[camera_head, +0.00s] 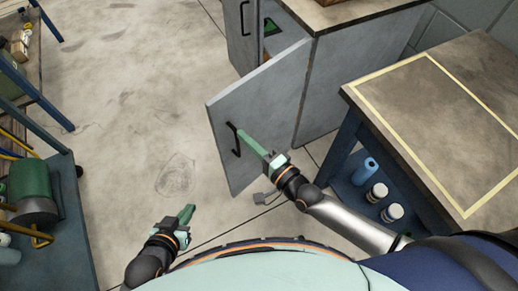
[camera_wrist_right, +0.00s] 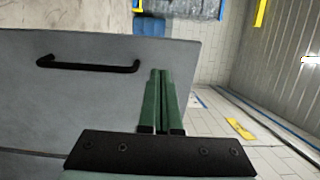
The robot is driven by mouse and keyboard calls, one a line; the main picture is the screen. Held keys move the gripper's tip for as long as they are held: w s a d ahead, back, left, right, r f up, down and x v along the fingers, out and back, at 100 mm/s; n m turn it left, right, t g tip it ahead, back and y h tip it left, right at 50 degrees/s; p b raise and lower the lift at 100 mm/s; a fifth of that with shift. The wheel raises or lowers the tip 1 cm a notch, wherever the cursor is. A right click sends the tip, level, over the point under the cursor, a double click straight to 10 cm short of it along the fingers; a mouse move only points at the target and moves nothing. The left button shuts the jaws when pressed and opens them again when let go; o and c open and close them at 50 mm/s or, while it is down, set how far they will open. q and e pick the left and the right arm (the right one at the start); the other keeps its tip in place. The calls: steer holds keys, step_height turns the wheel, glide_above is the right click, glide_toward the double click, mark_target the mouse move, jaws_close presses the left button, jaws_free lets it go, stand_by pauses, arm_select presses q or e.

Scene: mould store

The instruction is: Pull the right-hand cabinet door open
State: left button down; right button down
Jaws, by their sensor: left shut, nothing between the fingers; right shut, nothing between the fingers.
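The grey right-hand cabinet door (camera_head: 262,102) stands swung out from the cabinet (camera_head: 340,70), at an angle to its front. Its black bar handle (camera_head: 235,146) is on the face towards the left; the handle also shows in the right wrist view (camera_wrist_right: 88,66). My right gripper (camera_head: 242,134) is shut and empty, its green fingers in front of the door face close to the handle. In the right wrist view the fingers (camera_wrist_right: 160,73) are right of the handle and apart from it, near the door's edge. My left gripper (camera_head: 190,208) is shut and empty over the floor.
The other cabinet door (camera_head: 240,45) has its own black handle. A work table (camera_head: 410,85) with yellow lines stands at right, with a blue roll (camera_head: 366,171) and white-lidded jars on its lower shelf. A blue cart (camera_head: 62,225) is at left. Floor between is clear.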

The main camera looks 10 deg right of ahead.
mark_target(222, 117)
arm_select(q)
steer(key=shift+a+f+b, duration=0.1)
steer(key=shift+f+b, duration=0.25)
arm_select(e)
steer(key=x, duration=0.6)
steer(key=shift+w+a, duration=0.1)
steer(key=shift+w, duration=0.1)
